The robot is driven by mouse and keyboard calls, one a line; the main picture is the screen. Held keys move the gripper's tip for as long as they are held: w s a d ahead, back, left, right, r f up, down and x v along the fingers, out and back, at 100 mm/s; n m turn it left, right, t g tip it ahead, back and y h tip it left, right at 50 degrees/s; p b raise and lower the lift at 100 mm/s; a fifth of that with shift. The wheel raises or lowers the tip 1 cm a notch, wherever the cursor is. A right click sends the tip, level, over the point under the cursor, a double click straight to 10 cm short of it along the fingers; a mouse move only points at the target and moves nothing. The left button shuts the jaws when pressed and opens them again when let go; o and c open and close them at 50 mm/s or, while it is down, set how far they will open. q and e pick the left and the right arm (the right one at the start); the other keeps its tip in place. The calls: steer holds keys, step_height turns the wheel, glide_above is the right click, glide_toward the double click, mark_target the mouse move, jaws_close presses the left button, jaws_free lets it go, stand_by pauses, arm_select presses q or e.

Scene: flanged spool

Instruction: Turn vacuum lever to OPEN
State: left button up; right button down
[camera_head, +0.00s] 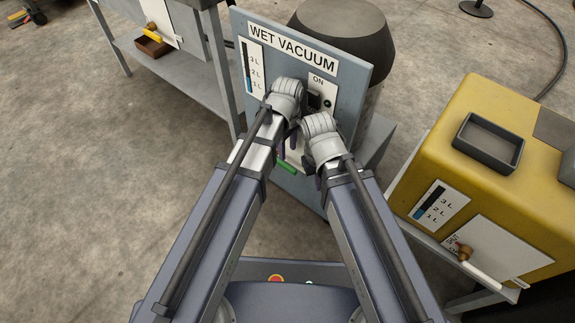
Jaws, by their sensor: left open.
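The wet vacuum panel (357,73) stands upright ahead of my arms, with its title, a level gauge and an ON switch plate. A short green bar (286,168), which looks like the vacuum lever, shows low on the panel between my wrists. Its pivot and any OPEN mark are hidden behind my arms. My left gripper (287,143) is open in front of the panel, just above the green bar; contact cannot be told. My right gripper is mostly hidden beneath its wrist, right of the bar, and its jaws cannot be made out.
A yellow machine (500,95) with a grey tray (489,139), gauge and white-handled valve (481,270) stands at right. A grey bench (184,75) with a yellow-handled valve (152,34) stands at upper left. A dark drum (345,25) is behind the panel. Floor at left is clear.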

mark_target(288, 166)
arm_select(q)
steer(key=shift+f, duration=0.15)
step_height(288, 166, down, 8)
steer(key=b, duration=0.8)
steer(key=shift+r, duration=0.2)
jaws_close()
stand_by(0.9)
